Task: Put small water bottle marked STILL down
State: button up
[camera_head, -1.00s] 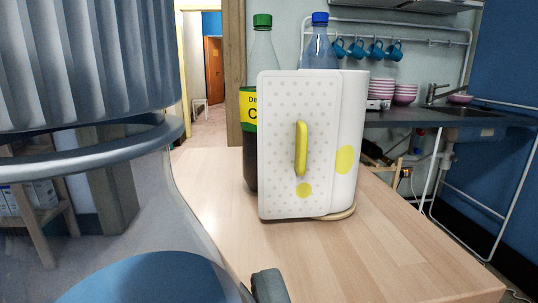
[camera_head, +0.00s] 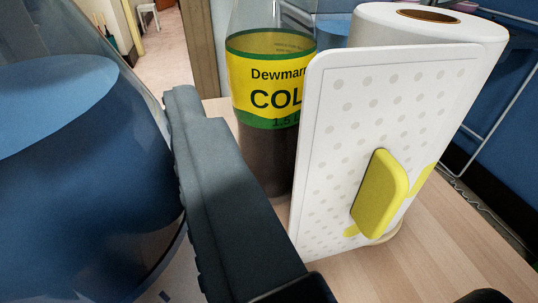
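A clear bottle with blue water (camera_head: 75,165) fills the left of the picture, very close. Its water surface shows near the top; its cap and upper neck are out of frame, and no STILL marking is readable. One dark grey finger of my gripper (camera_head: 215,185) lies along the bottle's right side.
A cola bottle (camera_head: 270,90) with a yellow-green label stands on the wooden table (camera_head: 450,265). A white dotted panel (camera_head: 350,110) with a yellow handle stands in front of a white roll (camera_head: 425,30), just right of my finger.

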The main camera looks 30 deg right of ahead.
aim_at(171, 301)
jog(key=shift+w, duration=0.35)
jog(key=shift+f, duration=5.1)
jog(key=o, duration=1.3)
jog(key=shift+s, duration=0.15)
jog(key=s, duration=0.4)
jog(key=s+a, duration=0.1)
jog(key=s, duration=0.6)
jog(key=shift+s+a, duration=0.35)
jog(key=shift+a, duration=0.05)
